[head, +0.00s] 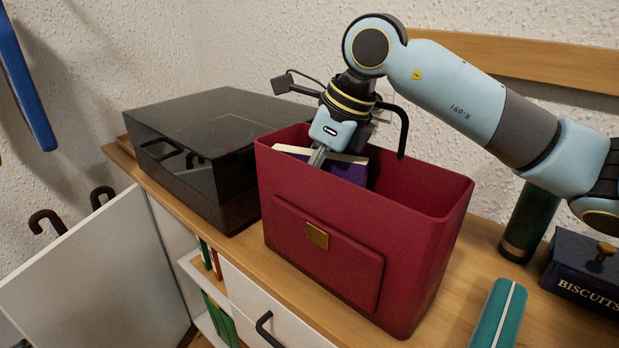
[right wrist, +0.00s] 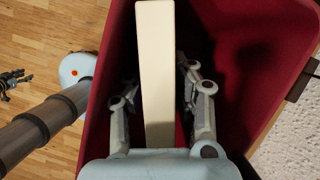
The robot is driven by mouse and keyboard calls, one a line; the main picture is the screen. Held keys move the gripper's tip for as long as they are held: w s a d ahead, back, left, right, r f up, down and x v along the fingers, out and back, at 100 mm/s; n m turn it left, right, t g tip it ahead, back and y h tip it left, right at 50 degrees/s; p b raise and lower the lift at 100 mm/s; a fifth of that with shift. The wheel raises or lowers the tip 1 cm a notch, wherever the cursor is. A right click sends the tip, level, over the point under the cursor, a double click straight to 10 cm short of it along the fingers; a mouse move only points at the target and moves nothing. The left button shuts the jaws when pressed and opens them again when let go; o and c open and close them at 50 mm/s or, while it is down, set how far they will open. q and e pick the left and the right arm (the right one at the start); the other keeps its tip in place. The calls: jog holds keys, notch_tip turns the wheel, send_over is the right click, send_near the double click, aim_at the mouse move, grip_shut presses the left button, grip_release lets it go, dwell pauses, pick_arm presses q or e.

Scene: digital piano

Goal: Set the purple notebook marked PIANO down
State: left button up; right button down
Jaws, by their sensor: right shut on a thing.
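The purple notebook (head: 340,169) is inside the dark red open-topped bag (head: 400,225), near its left end in the head view. Only its upper part shows above the rim, with a cream page edge. Its PIANO mark is hidden. My right gripper (head: 318,157) reaches down into the bag and is shut on the notebook. In the right wrist view the notebook's cream edge (right wrist: 155,60) stands between the two fingers, with red bag walls around. A small dark gripper-like shape, perhaps my left gripper (right wrist: 14,82), shows at the left edge of that view; its jaws are unclear.
A dark glossy box (head: 215,140) stands left of the bag on the wooden cabinet top. To the right are a dark green cylinder (head: 530,222), a blue BISCUITS tin (head: 585,270) and a teal case (head: 497,315). The bag's right half looks empty but shadowed.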

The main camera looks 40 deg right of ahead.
aim_at(328, 154)
jog(key=c, duration=1.6)
grip_release()
jog(key=shift+f, duration=0.2)
jog(key=shift+o, duration=0.8)
jog(key=shift+r, duration=0.1)
jog(key=p+v, duration=0.1)
jog(key=v, duration=0.6)
jog(key=shift+r, duration=0.15)
jog(key=p+v, duration=0.2)
jog(key=v, duration=0.2)
jog(key=shift+s+r+p, duration=0.15)
jog(key=shift+r+p, duration=0.35)
jog(key=shift+p, duration=0.4)
